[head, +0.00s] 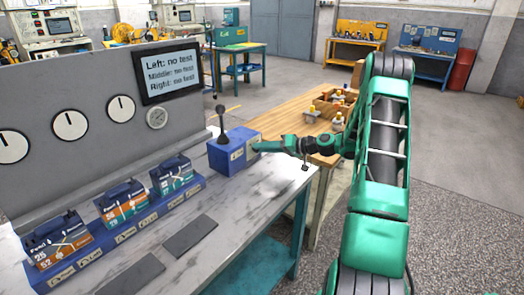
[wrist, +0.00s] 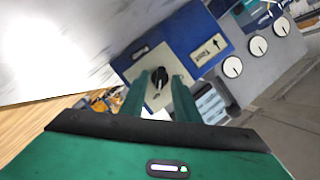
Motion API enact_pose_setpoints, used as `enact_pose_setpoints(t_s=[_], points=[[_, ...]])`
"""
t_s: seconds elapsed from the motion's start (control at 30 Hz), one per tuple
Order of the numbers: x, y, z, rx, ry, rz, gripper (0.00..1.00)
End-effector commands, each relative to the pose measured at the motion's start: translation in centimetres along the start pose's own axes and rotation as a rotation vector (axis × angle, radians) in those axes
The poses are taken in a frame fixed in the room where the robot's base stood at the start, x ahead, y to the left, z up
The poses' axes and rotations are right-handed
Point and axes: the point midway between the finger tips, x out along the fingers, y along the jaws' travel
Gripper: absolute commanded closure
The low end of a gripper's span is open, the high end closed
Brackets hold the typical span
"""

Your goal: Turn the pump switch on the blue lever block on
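The blue lever block (head: 224,158) stands at the far right end of the grey bench, with a black-knobbed lever (head: 221,115) upright on top. In the wrist view the blue block (wrist: 190,30) appears tilted, with a pale plate on the facing side carrying a black rotary switch (wrist: 159,76). A label with an arrow (wrist: 209,48) is beside the switch. My gripper (head: 258,148) is at the right side of the block; in the wrist view its fingers (wrist: 161,88) are apart, with the switch showing between their tips. I cannot tell whether they touch it.
Several labelled battery-like units (head: 124,206) stand in a blue rack along the bench. Behind them is a grey panel with dials (head: 70,125) and a screen (head: 168,70). A wooden table (head: 290,118) with a parts box (head: 335,100) is behind my arm.

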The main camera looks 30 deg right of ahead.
Motion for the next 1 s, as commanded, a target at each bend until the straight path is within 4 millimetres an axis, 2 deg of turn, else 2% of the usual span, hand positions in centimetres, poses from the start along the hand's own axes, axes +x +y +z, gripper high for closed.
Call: enact_pose_setpoints(t_s=[0.17, 0.27, 0.7, 0.83, 1.0], points=[[-0.3, 0.1, 0.0, 0.001, 0.000, 0.002, 0.71], [-1.3, 0.1, 0.0, 0.002, 0.001, 0.004, 0.71], [-8.9, 0.1, 0.0, 0.001, 0.001, 0.003, 0.71], [-10.1, 0.1, 0.0, 0.001, 0.000, 0.002, 0.71], [-10.8, 0.1, 0.0, 0.001, 0.000, 0.001, 0.71]])
